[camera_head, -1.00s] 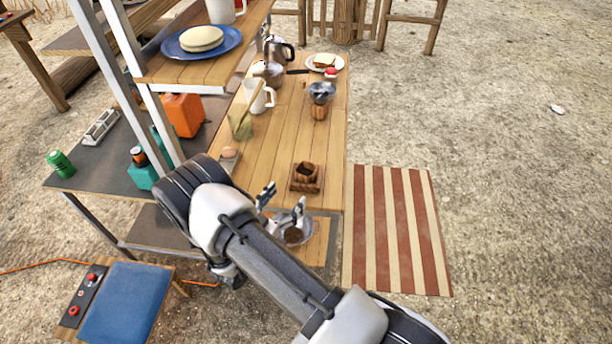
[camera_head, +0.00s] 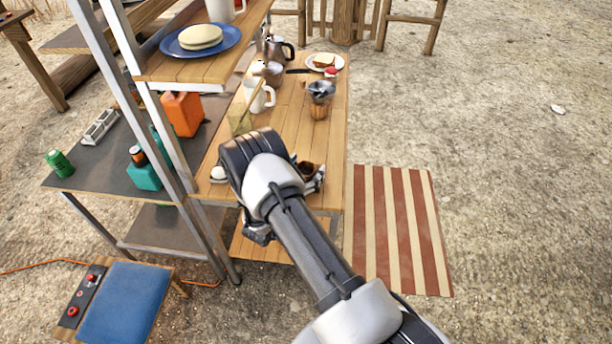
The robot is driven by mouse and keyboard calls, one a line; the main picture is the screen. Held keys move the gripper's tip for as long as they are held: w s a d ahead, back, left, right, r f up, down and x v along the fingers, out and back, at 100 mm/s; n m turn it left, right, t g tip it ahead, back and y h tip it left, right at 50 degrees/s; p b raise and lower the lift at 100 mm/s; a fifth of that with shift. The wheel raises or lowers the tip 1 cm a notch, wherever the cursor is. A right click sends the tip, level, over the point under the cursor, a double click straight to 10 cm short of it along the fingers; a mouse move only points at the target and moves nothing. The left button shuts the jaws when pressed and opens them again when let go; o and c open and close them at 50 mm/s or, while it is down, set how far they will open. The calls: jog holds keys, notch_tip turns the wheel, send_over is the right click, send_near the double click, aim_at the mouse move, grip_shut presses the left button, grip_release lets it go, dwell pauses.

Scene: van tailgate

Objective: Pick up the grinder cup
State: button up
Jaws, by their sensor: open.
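A small square wooden cup with a dark inside (camera_head: 306,168), which looks like the grinder cup, stands near the front end of the wooden table. My arm and gripper cover most of it. My gripper (camera_head: 315,178) is at its right front side, with one open finger showing. The other finger is hidden behind my wrist. I cannot tell whether the finger touches the cup. The grinder (camera_head: 319,98), with a metal top and wooden body, stands farther back on the table.
White mugs (camera_head: 262,97), metal pots (camera_head: 278,50) and a plate with bread (camera_head: 325,62) stand on the table (camera_head: 293,120). A shelf post (camera_head: 165,130) rises left of my wrist. A striped mat (camera_head: 398,230) lies on the ground to the right.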

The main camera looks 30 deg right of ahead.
jog(key=shift+c, duration=0.6)
jog(key=c, duration=1.1)
